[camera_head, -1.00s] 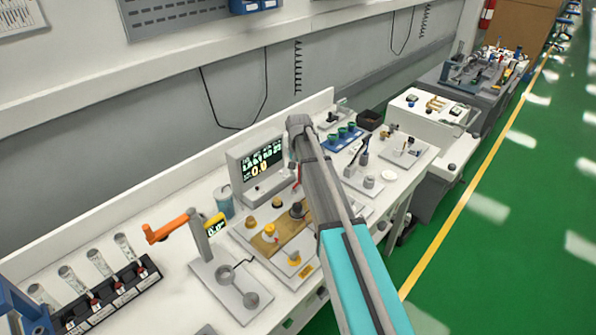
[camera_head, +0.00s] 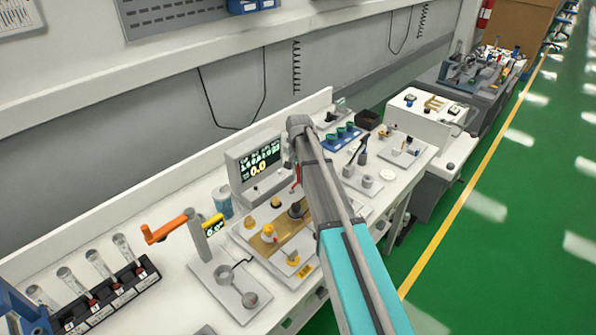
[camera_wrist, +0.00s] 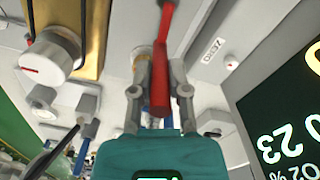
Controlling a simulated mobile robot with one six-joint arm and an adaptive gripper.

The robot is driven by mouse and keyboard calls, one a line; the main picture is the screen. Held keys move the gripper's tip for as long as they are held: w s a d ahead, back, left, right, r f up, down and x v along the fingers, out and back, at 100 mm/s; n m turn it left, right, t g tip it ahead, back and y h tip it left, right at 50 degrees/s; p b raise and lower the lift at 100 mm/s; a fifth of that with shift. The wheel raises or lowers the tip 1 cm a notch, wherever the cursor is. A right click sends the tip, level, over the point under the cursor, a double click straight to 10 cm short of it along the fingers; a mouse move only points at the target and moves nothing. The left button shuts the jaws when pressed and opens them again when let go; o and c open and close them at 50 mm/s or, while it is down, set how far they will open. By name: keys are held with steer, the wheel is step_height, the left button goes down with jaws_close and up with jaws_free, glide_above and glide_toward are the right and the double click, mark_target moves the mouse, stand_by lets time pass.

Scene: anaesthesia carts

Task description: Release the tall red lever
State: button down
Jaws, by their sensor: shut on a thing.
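The tall red lever (camera_wrist: 161,75) shows close up in the wrist view, running from the top edge down between the fingers of my gripper (camera_wrist: 160,95). The gripper is shut on it, with one grey finger on each side. In the head view a small part of the red lever (camera_head: 298,175) shows just left of my arm, in front of the monitor. My arm hides the gripper and the rest of the lever there.
The monitor (camera_head: 254,165) stands close to the left of my arm; its screen (camera_wrist: 290,120) is at the right in the wrist view. A gold panel with knobs (camera_head: 265,245) lies below. An orange-handled crank (camera_head: 168,228) stands further left.

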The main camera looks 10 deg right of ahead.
steer(key=shift+s, duration=0.1)
steer(key=c, duration=0.6)
jaws_free()
steer(key=shift+a+n, duration=0.1)
steer(key=shift+n, duration=0.2)
